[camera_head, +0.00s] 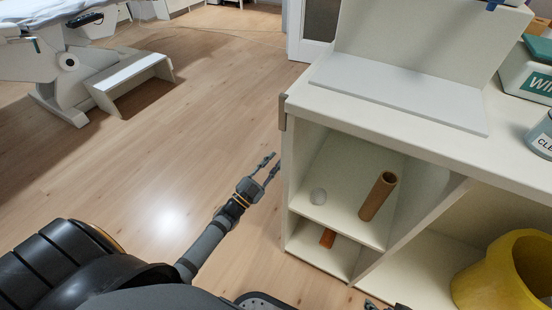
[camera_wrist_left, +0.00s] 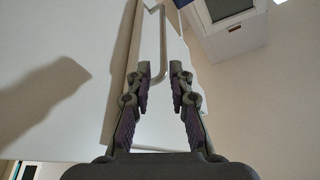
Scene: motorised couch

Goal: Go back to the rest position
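My left gripper (camera_head: 270,166) is in the air over the floor, just left of the white shelf unit (camera_head: 390,140). Its two fingers are apart with nothing between them. In the left wrist view the left gripper (camera_wrist_left: 160,74) also shows open and empty, with a pale metal bar (camera_wrist_left: 157,40) beyond its fingertips. Small dark parts at the bottom edge of the head view may belong to my right gripper, but too little shows to tell its state.
A yellow bucket (camera_head: 490,285) stands at lower right. The couch (camera_head: 65,62) and a white step (camera_head: 130,80) are at upper left. Wooden floor (camera_head: 190,130) between is clear.

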